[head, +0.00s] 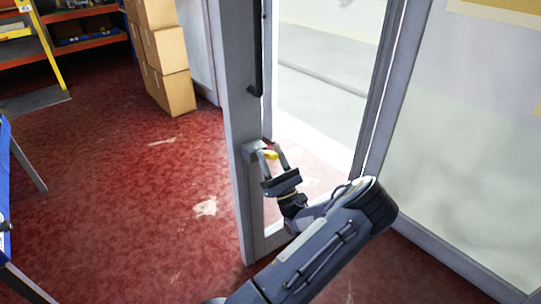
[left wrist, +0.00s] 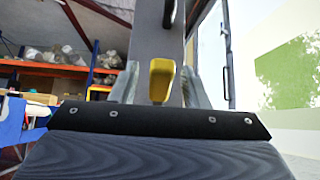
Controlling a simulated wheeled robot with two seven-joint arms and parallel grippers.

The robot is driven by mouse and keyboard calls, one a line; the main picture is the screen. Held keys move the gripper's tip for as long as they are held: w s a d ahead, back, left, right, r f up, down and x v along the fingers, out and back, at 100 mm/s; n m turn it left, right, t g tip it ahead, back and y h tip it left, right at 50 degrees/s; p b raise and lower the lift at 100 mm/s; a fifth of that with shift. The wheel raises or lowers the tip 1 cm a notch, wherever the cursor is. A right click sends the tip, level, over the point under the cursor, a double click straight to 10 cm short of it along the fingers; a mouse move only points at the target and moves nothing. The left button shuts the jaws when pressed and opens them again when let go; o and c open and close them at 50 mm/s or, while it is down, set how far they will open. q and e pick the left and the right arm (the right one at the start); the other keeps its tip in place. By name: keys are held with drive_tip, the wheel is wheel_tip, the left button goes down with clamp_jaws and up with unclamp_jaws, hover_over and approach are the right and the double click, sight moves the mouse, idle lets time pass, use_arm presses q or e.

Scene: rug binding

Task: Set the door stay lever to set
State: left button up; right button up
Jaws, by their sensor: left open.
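The door stay lever is a small yellow lever (head: 269,154) on a grey mount at the edge of the grey door frame (head: 236,110). In the left wrist view the yellow lever (left wrist: 160,80) stands upright between my two fingers, with a gap visible on each side. My left gripper (head: 273,158) is open around the lever, its fingertips by the mount. It also shows in the left wrist view (left wrist: 158,85), and I see no finger touching the lever. Any marking for set is too small to make out. My right gripper is out of view.
The glazed door (head: 330,80) has a black vertical handle (head: 256,50) above the lever. Stacked cardboard boxes (head: 165,60) stand behind to the left, near orange shelving (head: 85,42). A blue-edged table (head: 6,190) is at far left. The red floor between is clear.

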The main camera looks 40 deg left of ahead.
use_arm(q)
drive_tip(key=v, duration=0.7)
drive_tip(key=shift+f, duration=0.15)
drive_tip(key=s+a+n+g+h, duration=0.2)
drive_tip(key=s+n+g+h, duration=0.35)
drive_tip(key=s+g, duration=0.2)
drive_tip(key=s+a+n+g+h, duration=0.3)
drive_tip(key=s+n+g+h, duration=0.1)
drive_tip(key=s+n+g, duration=0.3)
drive_tip(key=s+d+f+n+h, duration=0.35)
drive_tip(key=s+d+h, duration=0.25)
drive_tip(key=h, duration=0.4)
drive_tip(key=d+r+n+t+h, duration=0.3)
drive_tip(key=d+r+t+h, duration=0.25)
drive_tip(key=d+t, duration=0.4)
drive_tip(key=d+r+n+t+h, duration=0.3)
drive_tip(key=d+r+t+h, duration=0.25)
drive_tip(key=d, duration=0.65)
wheel_tip(320, 180, up, 21)
drive_tip(key=p, duration=2.2)
